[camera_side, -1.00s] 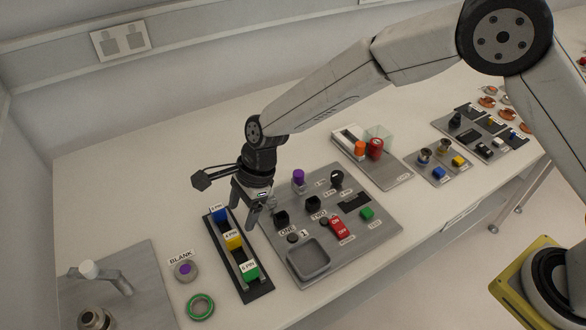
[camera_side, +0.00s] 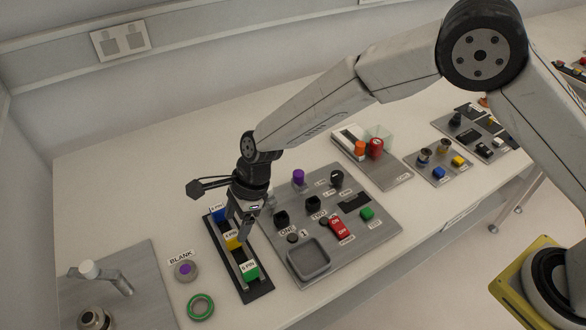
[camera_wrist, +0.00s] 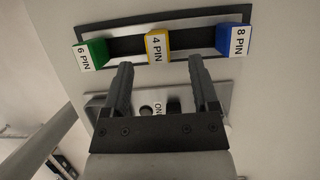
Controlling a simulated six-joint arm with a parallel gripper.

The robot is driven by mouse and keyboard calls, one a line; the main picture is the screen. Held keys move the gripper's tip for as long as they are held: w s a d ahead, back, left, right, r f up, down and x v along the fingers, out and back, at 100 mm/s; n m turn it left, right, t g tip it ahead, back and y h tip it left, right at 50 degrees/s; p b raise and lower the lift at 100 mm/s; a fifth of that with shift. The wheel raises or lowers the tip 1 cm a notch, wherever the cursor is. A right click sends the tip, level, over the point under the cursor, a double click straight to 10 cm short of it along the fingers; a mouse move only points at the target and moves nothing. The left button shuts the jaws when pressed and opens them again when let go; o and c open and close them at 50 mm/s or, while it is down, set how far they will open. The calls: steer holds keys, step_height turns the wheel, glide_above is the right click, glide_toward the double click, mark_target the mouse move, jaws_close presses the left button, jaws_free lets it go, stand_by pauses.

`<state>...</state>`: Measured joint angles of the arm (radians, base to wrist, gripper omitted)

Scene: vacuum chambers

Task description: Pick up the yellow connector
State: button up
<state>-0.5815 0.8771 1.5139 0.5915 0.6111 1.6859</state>
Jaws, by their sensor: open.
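The yellow connector (camera_side: 233,241), labelled 4 PIN, sits in the middle of a dark tray (camera_side: 256,289) on the table. In the wrist view the yellow connector (camera_wrist: 158,46) shows ahead of and between my fingertips, with the fingers apart from it in the picture. My gripper (camera_side: 240,236) is open and points down beside the connector, partly overlapping it in the side view. In the wrist view my gripper (camera_wrist: 160,64) has nothing between its fingers. The exact gap to the connector cannot be told.
In the same tray, the blue 8 PIN connector (camera_wrist: 233,41) and green 6 PIN connector (camera_wrist: 92,54) flank the yellow one. A grey panel (camera_side: 382,237) with switches and a shallow dish (camera_side: 308,258) lies to the right.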

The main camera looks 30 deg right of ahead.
mark_target(234, 233)
steer(key=shift+x, duration=2.55)
steer(key=shift+s, duration=0.1)
jaws_close()
